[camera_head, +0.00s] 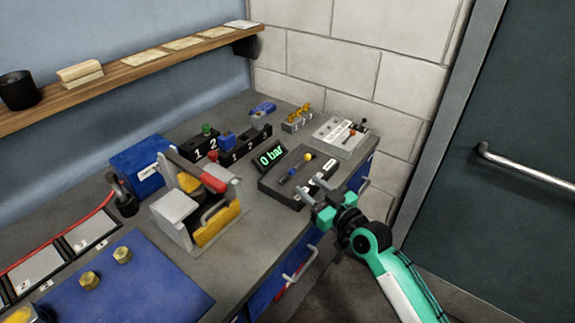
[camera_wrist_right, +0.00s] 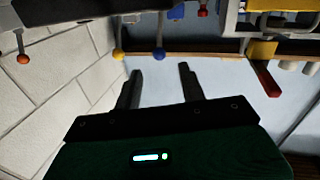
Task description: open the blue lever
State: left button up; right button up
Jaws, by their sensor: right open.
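The blue lever (camera_head: 293,171) has a round blue knob and sits on a dark box (camera_head: 268,187) near the bench's right front edge. In the right wrist view its blue ball (camera_wrist_right: 159,54) shows just beyond the fingertips, between them in the picture. A yellow-knobbed lever (camera_head: 308,156) stands beside it, also seen in the right wrist view (camera_wrist_right: 118,54). My right gripper (camera_head: 318,194) is open and empty, at the front side of the box, apart from the blue knob. In the right wrist view its two fingers (camera_wrist_right: 160,70) are spread. My left gripper is out of view.
A green "0 bar" display (camera_head: 271,155) sits at the back of the dark box. A white box with an orange-knobbed lever (camera_head: 341,137) stands to the right. A press with a red handle (camera_head: 212,180) stands to the left. The wall shelf (camera_head: 130,75) runs behind; a door (camera_head: 510,150) is at right.

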aim_at(292, 173)
jog(key=p+x, duration=0.1)
jog(key=x, duration=0.9)
jog(key=shift+w+f, duration=0.1)
jog(key=shift+w, duration=0.05)
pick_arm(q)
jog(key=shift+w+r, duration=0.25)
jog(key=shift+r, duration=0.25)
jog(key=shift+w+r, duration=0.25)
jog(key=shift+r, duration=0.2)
pick_arm(e)
jog(key=shift+c, duration=0.4)
pick_arm(q)
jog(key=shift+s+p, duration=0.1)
jog(key=shift+p, duration=0.2)
pick_arm(e)
grip_shut()
